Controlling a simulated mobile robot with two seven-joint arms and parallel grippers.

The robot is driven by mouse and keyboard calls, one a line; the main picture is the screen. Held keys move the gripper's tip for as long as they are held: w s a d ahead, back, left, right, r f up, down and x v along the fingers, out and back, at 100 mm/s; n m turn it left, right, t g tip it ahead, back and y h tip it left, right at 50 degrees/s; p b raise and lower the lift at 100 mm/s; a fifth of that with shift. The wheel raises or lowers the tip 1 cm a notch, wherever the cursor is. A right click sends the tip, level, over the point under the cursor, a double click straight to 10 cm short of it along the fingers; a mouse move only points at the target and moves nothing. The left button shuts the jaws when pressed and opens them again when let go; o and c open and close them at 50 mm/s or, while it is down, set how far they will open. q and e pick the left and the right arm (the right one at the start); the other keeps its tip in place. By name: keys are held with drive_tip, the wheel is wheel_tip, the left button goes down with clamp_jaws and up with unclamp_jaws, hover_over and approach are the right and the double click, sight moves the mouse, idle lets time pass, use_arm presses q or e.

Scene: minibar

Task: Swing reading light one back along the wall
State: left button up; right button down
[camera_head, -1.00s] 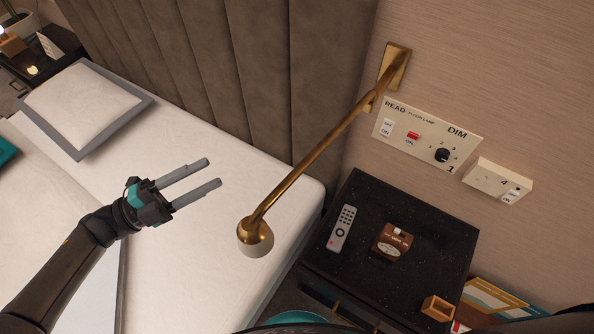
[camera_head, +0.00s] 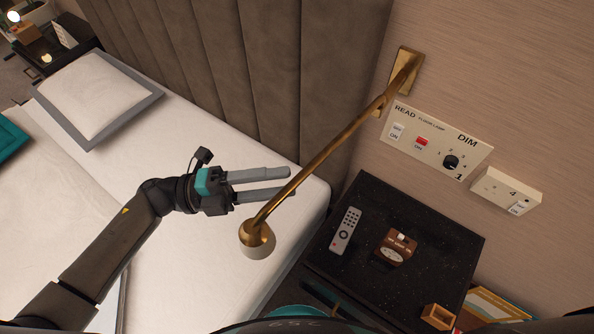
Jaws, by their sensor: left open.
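The reading light is a brass arm (camera_head: 322,155) that runs from a brass wall plate (camera_head: 405,72) out over the bed's edge. Its round head (camera_head: 257,240), brass above and white below, hangs at the near end. My left gripper (camera_head: 292,182) is open and reaches in from the left. Its two grey fingers point right, with their tips beside the lower part of the brass arm, just above the head. The lower finger's tip seems to meet the arm in the picture; I cannot tell whether they touch. My right gripper is not in view.
A dark bedside table (camera_head: 431,225) stands below the wall panel (camera_head: 437,140), holding a remote (camera_head: 346,231), a brown clock-like box (camera_head: 396,247) and a small wooden holder (camera_head: 437,317). A padded headboard (camera_head: 240,80) rises behind the bed (camera_head: 180,255).

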sight(297, 178)
use_arm(q)
drive_tip(key=shift+w+d+r, duration=0.1)
drive_tip(key=shift+d+r, duration=0.05)
drive_tip(key=shift+d, duration=0.75)
drive_tip(key=shift+d+r, duration=0.1)
drive_tip(key=shift+d, duration=0.8)
clamp_jaws()
